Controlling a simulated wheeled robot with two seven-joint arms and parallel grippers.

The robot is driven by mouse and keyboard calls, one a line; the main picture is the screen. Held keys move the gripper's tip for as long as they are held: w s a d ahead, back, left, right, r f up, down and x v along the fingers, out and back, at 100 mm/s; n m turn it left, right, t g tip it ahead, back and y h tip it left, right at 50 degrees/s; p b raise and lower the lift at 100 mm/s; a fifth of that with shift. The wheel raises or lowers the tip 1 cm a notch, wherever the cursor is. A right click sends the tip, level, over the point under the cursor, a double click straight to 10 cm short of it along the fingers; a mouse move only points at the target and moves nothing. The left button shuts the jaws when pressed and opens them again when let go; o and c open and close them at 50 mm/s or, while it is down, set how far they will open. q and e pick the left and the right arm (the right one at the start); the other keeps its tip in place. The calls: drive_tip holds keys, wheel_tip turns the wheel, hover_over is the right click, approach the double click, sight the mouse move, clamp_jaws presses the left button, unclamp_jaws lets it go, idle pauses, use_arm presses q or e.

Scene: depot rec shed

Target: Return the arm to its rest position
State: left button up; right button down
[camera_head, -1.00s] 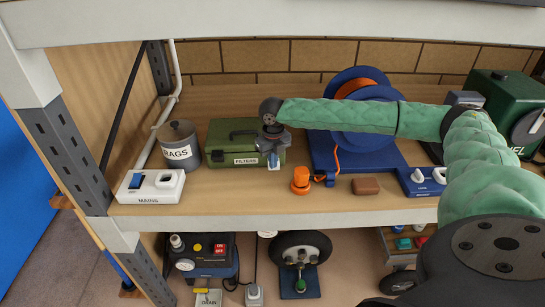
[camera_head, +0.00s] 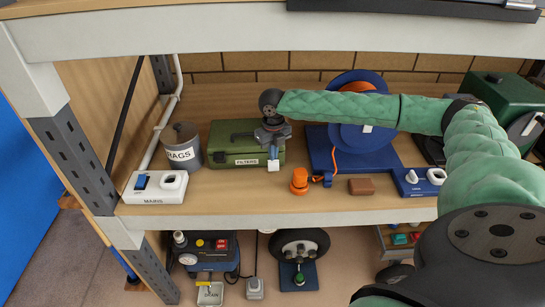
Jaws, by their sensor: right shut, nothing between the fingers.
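My right arm, in a green quilted sleeve, comes in from the right and reaches left across the shelf. My right gripper (camera_head: 273,164) points down at the arm's far end, in front of the green filters box (camera_head: 226,146). Its fingers are together with nothing seen between them. It hides the right part of the box's front; whether it touches the box I cannot tell. My left gripper is not in view.
On the shelf (camera_head: 230,205) are a white mains box (camera_head: 156,188), a rags can (camera_head: 183,146), an orange knob (camera_head: 299,181), a brown block (camera_head: 361,187) and a blue reel (camera_head: 342,137) partly behind my arm. An upper shelf (camera_head: 200,27) edge runs above. A post (camera_head: 75,160) stands left.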

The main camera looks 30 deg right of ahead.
wheel_tip(320, 180, up, 2)
drive_tip(key=shift+r, duration=0.1)
idle(0.5)
